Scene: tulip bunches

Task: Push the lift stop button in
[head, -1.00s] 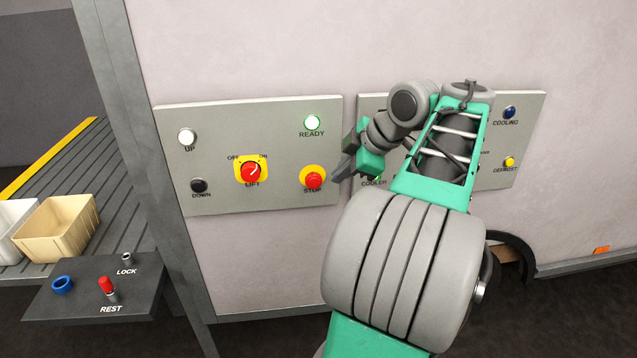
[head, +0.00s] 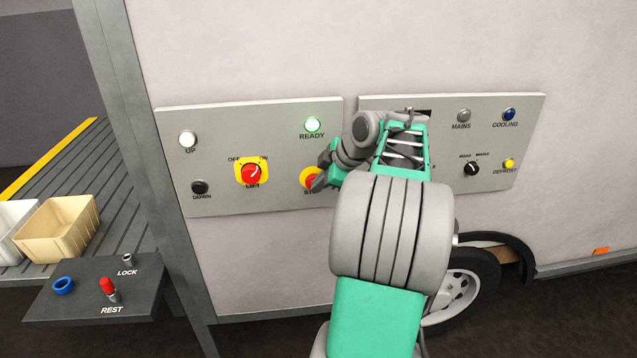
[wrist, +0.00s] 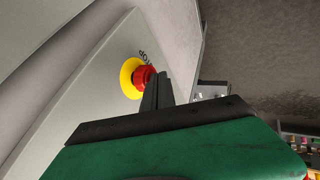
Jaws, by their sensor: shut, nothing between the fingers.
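The lift stop button (head: 308,181) is a red mushroom head on a yellow disc, low on the right side of the left grey panel. In the head view my gripper (head: 318,184) is in front of it and hides its right part. In the wrist view the red button (wrist: 144,78) shows with my closed fingertips (wrist: 157,77) right beside its head. Whether they touch it I cannot tell. My gripper is shut and empty.
A second panel (head: 530,130) is to the right. A shelf (head: 60,305) juts out lower left.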

